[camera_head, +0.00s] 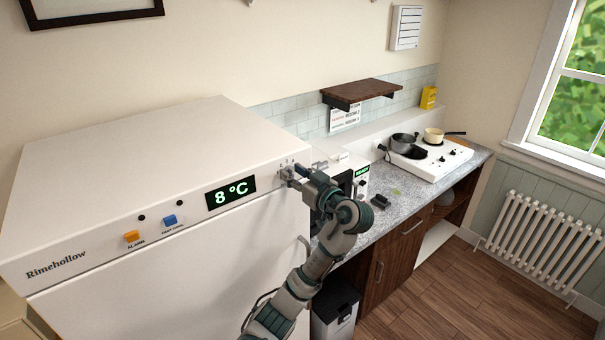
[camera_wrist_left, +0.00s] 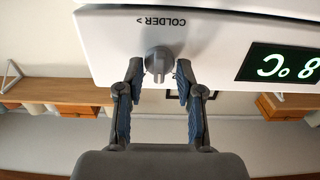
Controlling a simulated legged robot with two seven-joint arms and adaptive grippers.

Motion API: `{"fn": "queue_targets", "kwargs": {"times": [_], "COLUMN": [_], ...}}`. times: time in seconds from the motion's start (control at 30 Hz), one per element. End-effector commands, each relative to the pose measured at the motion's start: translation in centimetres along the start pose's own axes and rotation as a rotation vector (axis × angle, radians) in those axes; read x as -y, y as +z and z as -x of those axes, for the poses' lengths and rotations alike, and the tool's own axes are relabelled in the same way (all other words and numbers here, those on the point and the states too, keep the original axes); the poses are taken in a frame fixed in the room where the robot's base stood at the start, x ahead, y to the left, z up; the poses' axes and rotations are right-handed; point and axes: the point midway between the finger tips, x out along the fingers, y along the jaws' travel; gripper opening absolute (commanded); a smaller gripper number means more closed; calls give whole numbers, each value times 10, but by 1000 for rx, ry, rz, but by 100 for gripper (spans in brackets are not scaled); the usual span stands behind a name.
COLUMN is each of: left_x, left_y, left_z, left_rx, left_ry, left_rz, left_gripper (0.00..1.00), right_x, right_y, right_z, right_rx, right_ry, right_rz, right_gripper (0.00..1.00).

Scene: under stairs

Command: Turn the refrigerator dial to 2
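The white refrigerator (camera_head: 150,160) fills the left of the head view. Its display (camera_head: 231,192) reads 8 °C. The small grey dial (camera_wrist_left: 158,62) is at the right end of the front panel, below the word COLDER in the upside-down wrist view. Its numbers are too small or hidden to read, so its setting cannot be told. My left gripper (camera_wrist_left: 158,75) is open, with one finger on each side of the dial and a small gap showing to each. My right gripper is not in view.
An orange alarm button (camera_head: 131,237) and a blue button (camera_head: 169,220) are on the same panel. A microwave (camera_head: 350,183) stands close behind my arm on the counter. A stove with pots (camera_head: 432,155) is farther right. A bin (camera_head: 335,310) stands below my arm.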

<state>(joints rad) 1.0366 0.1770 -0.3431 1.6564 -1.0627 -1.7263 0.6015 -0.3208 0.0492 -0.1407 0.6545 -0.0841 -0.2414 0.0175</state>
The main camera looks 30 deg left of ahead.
Motion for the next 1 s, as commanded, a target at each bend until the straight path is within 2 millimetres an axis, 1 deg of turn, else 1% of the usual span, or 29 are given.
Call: {"fn": "queue_targets", "kwargs": {"times": [0.03, 0.07, 0.1, 0.2, 0.23, 0.3, 0.47, 0.77, 1.0], "left_x": [0, -1, -3, -7, -7, -7, -7, -8, -9], "left_y": [0, -1, -2, -3, -4, -4, -5, -6, -7], "left_z": [2, 3, 6, 15, 16, 18, 21, 24, 26], "left_rx": [-1, -2, -4, -8, -9, -11, -13, -16, -18], "left_ry": [0, -1, -2, -6, -7, -8, 0, 2, 4], "left_rz": [-1, -2, -3, -6, -6, -6, -6, -4, 1], "left_gripper": [36, 40, 30, 7, 3, 0, 0, 0, 0], "right_x": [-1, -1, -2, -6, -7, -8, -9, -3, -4], "right_y": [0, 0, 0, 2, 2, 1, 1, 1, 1], "right_z": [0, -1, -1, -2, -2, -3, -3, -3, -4], "right_rx": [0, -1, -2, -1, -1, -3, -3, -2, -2], "right_ry": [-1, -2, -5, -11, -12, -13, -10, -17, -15], "right_rz": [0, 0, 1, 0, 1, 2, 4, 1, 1], "right_gripper": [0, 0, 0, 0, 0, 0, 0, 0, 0]}}
